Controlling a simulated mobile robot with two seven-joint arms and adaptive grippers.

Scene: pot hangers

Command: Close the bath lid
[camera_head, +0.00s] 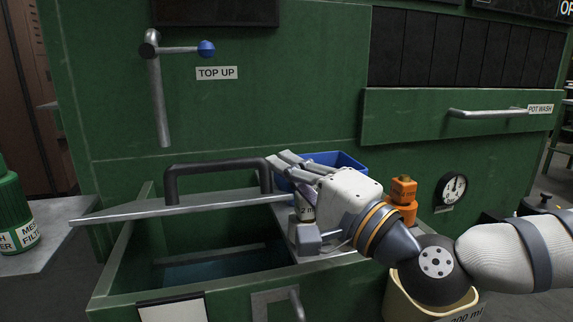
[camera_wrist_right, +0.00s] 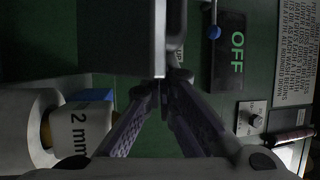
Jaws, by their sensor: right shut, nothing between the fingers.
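The bath (camera_head: 150,303) is a green box with a dark interior and bluish water showing at its bottom. Its lid (camera_head: 165,212) is a thin grey plate, seen nearly edge-on above the opening, tilted, with a gap in front. A dark bar handle (camera_head: 215,166) stands on the lid. My right gripper (camera_head: 280,161) is at the right end of the handle, shut and empty. In the right wrist view my right gripper's fingertips (camera_wrist_right: 163,88) meet beside a dark grey panel, probably the lid (camera_wrist_right: 115,38). I cannot tell if they touch it. My left gripper is not in view.
A pipe tap with a blue-knobbed lever (camera_head: 206,48) is on the green wall behind. A blue bin (camera_head: 340,160), an orange object (camera_head: 403,190) and a cream bucket (camera_head: 400,305) are near my right arm. A green bottle (camera_head: 12,210) stands at left.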

